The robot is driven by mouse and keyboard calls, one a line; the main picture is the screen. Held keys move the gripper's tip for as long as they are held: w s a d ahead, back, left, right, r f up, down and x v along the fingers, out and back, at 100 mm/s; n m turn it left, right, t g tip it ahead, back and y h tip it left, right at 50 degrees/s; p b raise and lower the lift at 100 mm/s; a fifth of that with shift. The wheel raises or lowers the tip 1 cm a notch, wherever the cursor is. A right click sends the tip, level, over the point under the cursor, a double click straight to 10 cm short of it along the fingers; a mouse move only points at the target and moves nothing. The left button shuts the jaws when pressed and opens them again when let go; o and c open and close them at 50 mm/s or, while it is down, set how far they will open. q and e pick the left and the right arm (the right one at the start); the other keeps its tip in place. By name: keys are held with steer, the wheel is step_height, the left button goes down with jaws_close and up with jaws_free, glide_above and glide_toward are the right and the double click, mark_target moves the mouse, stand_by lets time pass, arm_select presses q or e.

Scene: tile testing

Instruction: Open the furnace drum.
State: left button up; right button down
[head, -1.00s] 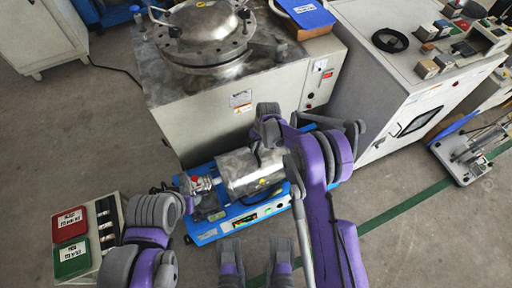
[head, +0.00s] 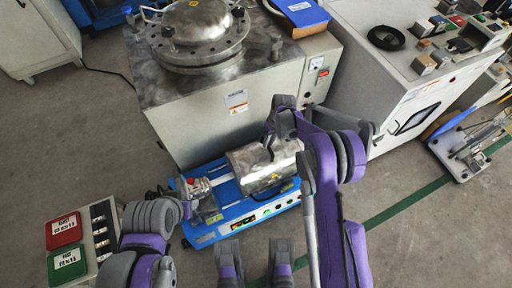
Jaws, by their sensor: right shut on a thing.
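The furnace drum, a shiny metal cylinder (head: 255,172), lies on a blue bench unit (head: 235,226) with a small display on its front. My right gripper (head: 269,142) reaches over the drum's upper edge from the right. It is shut on the drum at its top; the exact grip point is small and partly hidden by the gripper itself. My right arm covers the drum's right end. A clear opening between the drum's halves cannot be made out.
A large grey cabinet (head: 205,122) with a bolted round metal lid (head: 198,22) stands close behind. A white machine (head: 405,85) stands to the right. A box with red and green labels (head: 95,225) lies at left. Open floor (head: 70,130) is at left.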

arm_select(q)
steer(key=f+b, duration=0.4)
steer(key=f, duration=0.1)
steer(key=shift+w+f, duration=0.2)
arm_select(e)
steer(key=w+d, duration=0.3)
steer(key=d, duration=0.6)
steer(key=w+d, duration=0.4)
steer(key=d, duration=0.5)
steer(key=shift+w+d, duration=0.3)
steer(key=c, duration=0.8)
jaws_free()
steer(key=shift+r, duration=0.15)
arm_select(q)
step_height(320, 180, up, 2)
steer(key=shift+s+r+p, duration=0.1)
steer(key=shift+r+p, duration=0.05)
steer(key=shift+p, duration=0.8)
arm_select(e)
step_height(320, 180, up, 10)
steer(key=d, duration=0.1)
steer(key=shift+w+d+r, duration=0.2)
steer(key=shift+w+d, duration=0.2)
